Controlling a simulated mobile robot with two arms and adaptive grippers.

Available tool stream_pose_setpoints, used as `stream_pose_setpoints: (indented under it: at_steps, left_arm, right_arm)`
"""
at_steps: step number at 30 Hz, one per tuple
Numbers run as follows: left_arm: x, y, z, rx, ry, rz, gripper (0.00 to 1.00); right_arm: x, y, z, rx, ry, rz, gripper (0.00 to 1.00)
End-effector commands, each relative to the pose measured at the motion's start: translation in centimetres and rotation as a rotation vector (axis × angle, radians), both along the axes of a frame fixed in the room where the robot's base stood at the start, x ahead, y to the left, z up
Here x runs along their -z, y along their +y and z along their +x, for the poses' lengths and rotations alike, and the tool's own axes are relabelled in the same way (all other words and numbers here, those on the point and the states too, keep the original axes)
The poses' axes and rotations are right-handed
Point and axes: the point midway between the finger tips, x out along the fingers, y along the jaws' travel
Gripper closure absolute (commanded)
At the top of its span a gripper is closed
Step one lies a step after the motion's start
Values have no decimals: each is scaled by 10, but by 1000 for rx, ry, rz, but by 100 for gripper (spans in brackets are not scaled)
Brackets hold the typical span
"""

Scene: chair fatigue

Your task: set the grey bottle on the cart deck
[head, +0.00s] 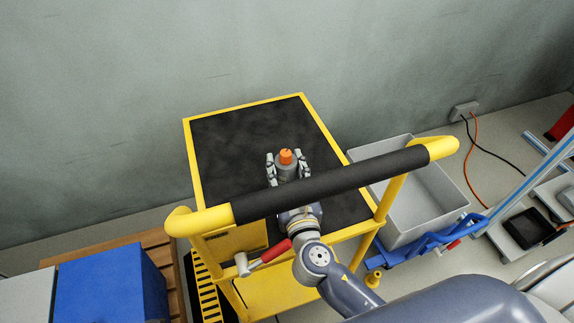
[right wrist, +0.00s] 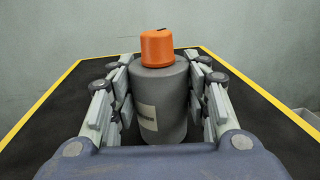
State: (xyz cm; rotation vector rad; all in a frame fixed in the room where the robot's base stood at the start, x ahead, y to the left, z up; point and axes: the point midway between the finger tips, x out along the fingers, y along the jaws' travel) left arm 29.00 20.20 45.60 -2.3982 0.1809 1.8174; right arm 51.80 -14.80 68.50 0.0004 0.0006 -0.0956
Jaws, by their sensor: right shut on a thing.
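The grey bottle (head: 287,173) with an orange cap is upright over the black cart deck (head: 235,135), which has a yellow rim. My right gripper (head: 288,166) is shut on the bottle, with a finger on each side. In the right wrist view the bottle (right wrist: 160,100) stands between the fingers of the gripper (right wrist: 160,105), with a pale label on its left side. The deck (right wrist: 60,115) spreads around it there. The bottle's base is hidden, so I cannot tell whether it touches the deck. My left gripper is out of view.
The cart's black and yellow handle bar (head: 330,184) crosses in front of the deck, over my right arm. A grey bin (head: 425,205) stands right of the cart. A blue box (head: 105,285) is at the lower left. The deck around the bottle is clear.

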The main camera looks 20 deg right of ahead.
Motion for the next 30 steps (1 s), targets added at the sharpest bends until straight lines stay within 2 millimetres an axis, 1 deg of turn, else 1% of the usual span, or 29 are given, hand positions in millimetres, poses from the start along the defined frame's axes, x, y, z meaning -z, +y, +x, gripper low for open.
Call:
stream_pose_setpoints:
  at_steps: [4, 9, 10, 11, 12, 25, 26, 30]
  left_arm:
    - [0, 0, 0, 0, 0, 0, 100]
    - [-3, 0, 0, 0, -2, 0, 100]
    - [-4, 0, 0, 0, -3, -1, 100]
    - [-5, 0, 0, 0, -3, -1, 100]
    - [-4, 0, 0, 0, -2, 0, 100]
    - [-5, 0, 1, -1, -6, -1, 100]
    - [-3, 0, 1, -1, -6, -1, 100]
    - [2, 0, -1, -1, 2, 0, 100]
  right_arm:
    - [-2, 0, 0, 0, -3, 0, 96]
    - [1, 0, 0, 0, -3, 0, 96]
    - [2, 0, 0, 0, 0, 0, 52]
    - [2, 0, 0, 0, 0, 0, 45]
    - [2, 0, 0, 0, 0, 0, 37]
    - [-1, 0, 0, 0, 0, 0, 37]
    - [0, 0, -2, 0, 1, -1, 37]
    - [2, 2, -25, -1, 5, -2, 37]
